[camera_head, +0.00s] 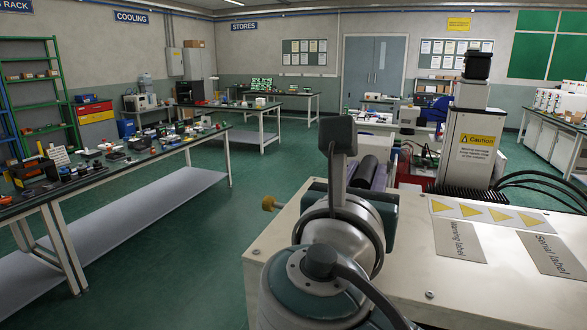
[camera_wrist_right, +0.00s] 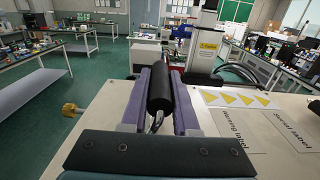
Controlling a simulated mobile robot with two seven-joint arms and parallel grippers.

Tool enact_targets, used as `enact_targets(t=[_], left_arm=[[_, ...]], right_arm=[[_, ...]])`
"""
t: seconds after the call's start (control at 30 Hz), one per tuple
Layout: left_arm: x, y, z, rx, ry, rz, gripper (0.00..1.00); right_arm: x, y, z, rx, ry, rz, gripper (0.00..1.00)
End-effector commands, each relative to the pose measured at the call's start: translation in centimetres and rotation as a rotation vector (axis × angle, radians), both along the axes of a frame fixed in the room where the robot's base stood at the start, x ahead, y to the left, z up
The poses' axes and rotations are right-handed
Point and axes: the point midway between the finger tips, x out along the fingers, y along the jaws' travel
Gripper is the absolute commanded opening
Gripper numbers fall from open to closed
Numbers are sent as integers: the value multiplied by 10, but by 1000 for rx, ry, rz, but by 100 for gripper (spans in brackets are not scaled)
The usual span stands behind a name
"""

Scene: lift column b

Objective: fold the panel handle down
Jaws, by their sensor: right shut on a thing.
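The panel handle is a black cylindrical grip (camera_wrist_right: 160,92) on a bent metal bracket, above the beige panel (camera_wrist_right: 225,150). My right gripper (camera_wrist_right: 162,71) is shut on it, with one purple finger along each side of the grip. In the head view the dark handle (camera_head: 364,173) shows beside a purple finger of my right gripper (camera_head: 373,166). My right wrist hides the handle's lower part and the near panel there. The bracket's foot is hidden or too small to make out. My left gripper is not in view.
A yellow knob (camera_head: 270,203) sticks out from the panel's left side. Labelled plates (camera_head: 460,241) lie on the panel top. A pale column with a caution sign (camera_head: 470,150) and black cables stand behind. A workbench (camera_head: 110,170) stands left, across open green floor.

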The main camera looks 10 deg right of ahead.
Motion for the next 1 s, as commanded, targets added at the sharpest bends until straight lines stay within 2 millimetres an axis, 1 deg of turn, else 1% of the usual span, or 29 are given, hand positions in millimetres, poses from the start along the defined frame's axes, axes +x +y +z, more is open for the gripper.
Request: enact_targets(t=[0.2,0.4,0.97,1.0], left_arm=[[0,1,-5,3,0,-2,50],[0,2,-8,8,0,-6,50],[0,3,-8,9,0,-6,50],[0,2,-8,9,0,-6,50]], right_arm=[[-4,-5,-3,110,-79,1,0],[-6,-8,-4,172,-121,2,0],[-7,-9,-4,198,-140,3,0],[-7,-9,-4,198,-140,3,33]])
